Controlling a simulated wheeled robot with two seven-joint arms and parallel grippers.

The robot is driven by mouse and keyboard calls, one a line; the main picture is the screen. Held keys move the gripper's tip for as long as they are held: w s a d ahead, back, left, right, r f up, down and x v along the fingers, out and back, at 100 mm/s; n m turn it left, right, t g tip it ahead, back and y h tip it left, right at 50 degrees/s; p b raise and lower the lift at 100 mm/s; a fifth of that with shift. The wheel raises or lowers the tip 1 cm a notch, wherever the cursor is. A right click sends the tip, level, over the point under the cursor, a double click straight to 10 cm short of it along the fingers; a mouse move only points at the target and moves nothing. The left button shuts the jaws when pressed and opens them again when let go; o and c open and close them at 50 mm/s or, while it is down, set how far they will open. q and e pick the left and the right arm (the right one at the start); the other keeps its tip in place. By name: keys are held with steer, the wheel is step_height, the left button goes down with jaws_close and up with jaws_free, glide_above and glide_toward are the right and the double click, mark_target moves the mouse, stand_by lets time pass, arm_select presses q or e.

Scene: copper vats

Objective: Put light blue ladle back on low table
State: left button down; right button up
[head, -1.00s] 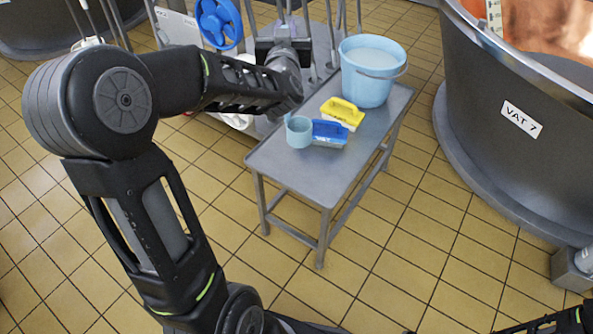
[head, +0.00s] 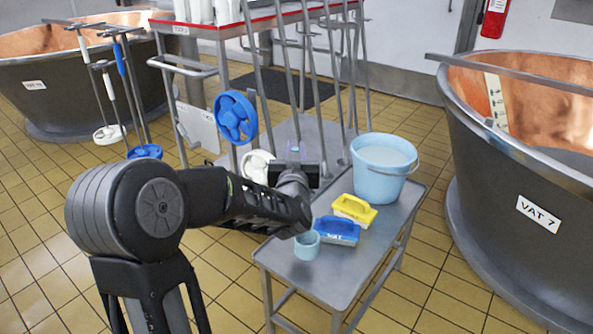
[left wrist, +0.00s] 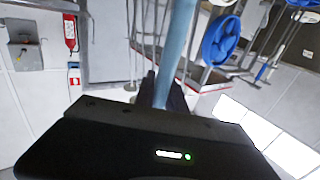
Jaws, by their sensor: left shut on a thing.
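The light blue ladle's cup (head: 307,246) is at the near left part of the grey low table (head: 330,277), beside a blue brush. It looks upright; I cannot tell whether its bottom touches the tabletop. My left gripper (head: 296,170) is above the cup, shut on the ladle's handle. In the left wrist view the light blue handle (left wrist: 178,45) runs up from between the fingers. In the head view my arm hides most of the handle. My right gripper is in neither view.
On the table are the blue brush (head: 337,230), a yellow brush (head: 354,210) and a light blue bucket (head: 382,170). A tool rack (head: 240,25) with hanging long-handled tools stands behind. Vat 7 (head: 520,190) is at right. The table's front end is clear.

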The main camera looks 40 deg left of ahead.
arm_select(q)
steer(key=shift+r, duration=0.1)
steer(key=shift+f+b, duration=0.6)
steer(key=shift+f, duration=1.25)
steer(key=shift+f, duration=0.2)
steer(key=c, duration=1.4)
jaws_free()
steer(key=shift+r, duration=0.1)
